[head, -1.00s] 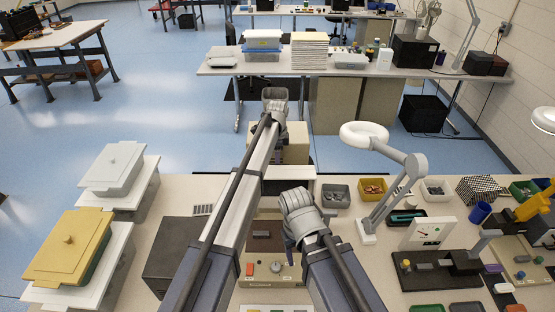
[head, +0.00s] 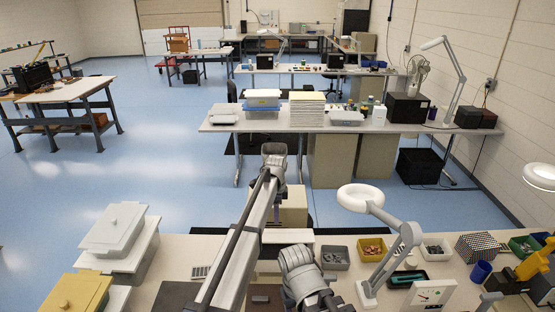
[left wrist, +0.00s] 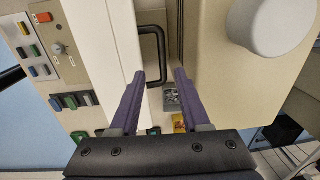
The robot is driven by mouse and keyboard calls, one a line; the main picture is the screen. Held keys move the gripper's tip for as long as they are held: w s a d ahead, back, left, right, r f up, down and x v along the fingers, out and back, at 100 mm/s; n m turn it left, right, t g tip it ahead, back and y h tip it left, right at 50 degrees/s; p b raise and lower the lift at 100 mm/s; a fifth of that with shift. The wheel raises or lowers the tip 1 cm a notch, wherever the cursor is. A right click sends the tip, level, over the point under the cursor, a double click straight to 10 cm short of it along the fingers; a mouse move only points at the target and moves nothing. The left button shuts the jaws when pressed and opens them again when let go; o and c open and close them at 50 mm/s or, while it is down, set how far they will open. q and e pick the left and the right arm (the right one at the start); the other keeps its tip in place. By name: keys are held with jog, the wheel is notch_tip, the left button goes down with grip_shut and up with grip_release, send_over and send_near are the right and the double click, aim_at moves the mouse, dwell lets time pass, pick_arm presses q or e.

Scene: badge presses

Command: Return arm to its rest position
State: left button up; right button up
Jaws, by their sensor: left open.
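My left arm reaches forward over the near bench in the head view. Its grey wrist (head: 273,158) is at the far edge of that bench, and its fingers are mostly hidden there. In the left wrist view my left gripper (left wrist: 160,76) is open, with two purple fingers apart. A black bar handle (left wrist: 161,50) lies beyond and between the fingertips; I cannot tell whether they touch it. My right arm's grey wrist (head: 298,265) is nearer, over the bench, and hides its own gripper.
The bench (head: 190,252) holds grey lidded boxes (head: 117,230), a yellow-lidded box (head: 75,294), small parts bins (head: 372,250), a white ring lamp (head: 361,198) and a gauge unit (head: 431,296). Blue floor (head: 190,185) lies open beyond. A knob (left wrist: 58,48) shows in the left wrist view.

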pick_arm(q)
jog(key=s+a+n, duration=0.5)
jog(key=s+n, duration=0.1)
jog(key=s, duration=0.5)
jog(key=s+a+n, duration=0.6)
jog(key=s, duration=0.6)
jog(key=s+a+n, duration=0.5)
jog(key=s, duration=0.6)
jog(key=s+d+f+m+b, duration=0.1)
jog(key=s+d+f+b, duration=0.2)
jog(key=d+f+b, duration=0.2)
jog(key=s+d+f+m+y+b, duration=0.1)
jog(key=s+d+f+b, duration=0.2)
jog(key=f+b, duration=0.8)
jog(key=d+b, duration=0.1)
jog(key=d, duration=0.1)
jog(key=shift+d+f+m+g, duration=0.4)
pick_arm(e)
notch_tip(320, 180, down, 17)
